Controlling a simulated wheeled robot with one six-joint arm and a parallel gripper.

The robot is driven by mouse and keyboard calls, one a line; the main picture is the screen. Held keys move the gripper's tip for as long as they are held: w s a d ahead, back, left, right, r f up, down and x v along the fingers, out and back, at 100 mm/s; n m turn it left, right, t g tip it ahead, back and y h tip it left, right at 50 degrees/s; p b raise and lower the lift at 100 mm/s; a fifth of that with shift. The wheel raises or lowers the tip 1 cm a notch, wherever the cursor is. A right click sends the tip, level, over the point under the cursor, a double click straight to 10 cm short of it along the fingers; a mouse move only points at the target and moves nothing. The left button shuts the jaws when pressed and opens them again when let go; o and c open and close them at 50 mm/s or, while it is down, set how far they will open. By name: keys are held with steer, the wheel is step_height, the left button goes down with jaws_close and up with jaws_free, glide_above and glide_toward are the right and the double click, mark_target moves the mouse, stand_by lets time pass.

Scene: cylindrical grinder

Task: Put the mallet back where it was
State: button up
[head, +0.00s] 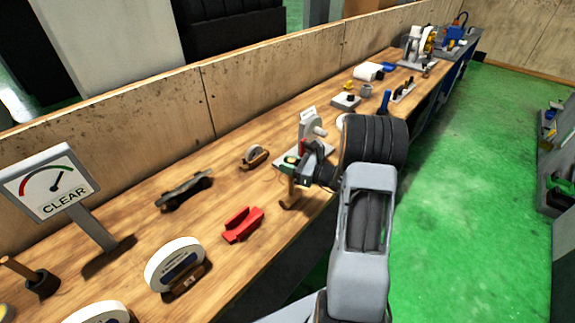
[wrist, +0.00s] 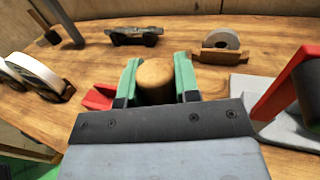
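My gripper (wrist: 158,78) has its two green fingers on either side of a round-ended wooden piece, seemingly the mallet's handle (wrist: 155,75), and looks shut on it. In the head view the gripper (head: 291,168) is over the bench's front part, near the middle. A brown wooden length of the mallet (head: 289,192) shows below the fingers, roughly upright. The mallet's head cannot be made out, nor whether its lower end touches the bench.
A white wheel (head: 174,262) and the CLEAR gauge (head: 52,183) stand further left. A grey-based fixture (head: 312,130) is close behind the gripper. Bare wood (head: 222,170) lies between.

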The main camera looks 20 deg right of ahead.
steer(key=o, duration=0.4)
steer(key=shift+r, duration=0.1)
steer(key=b+v, duration=0.2)
steer(key=v, duration=0.9)
steer(key=s+a+r+n+g+h, duration=0.1)
steer(key=s+a+n+g, duration=0.2)
steer(key=a+n+g, duration=0.3)
steer(key=s+a+r+n+g, duration=0.25)
steer(key=a+n+g, duration=0.2)
steer(key=a, duration=0.35)
steer(key=s+a+r+n+t+h, duration=0.1)
steer(key=s+n+h, duration=0.3)
steer(key=n, duration=0.4)
steer(key=s+a+r+n+h, duration=0.2)
steer(key=s+n+h, duration=0.2)
steer(key=n+h, duration=0.3)
steer(key=shift+s+r+n+t, duration=0.3)
steer(key=shift+r+n+t, duration=0.05)
steer(key=shift+n, duration=0.6)
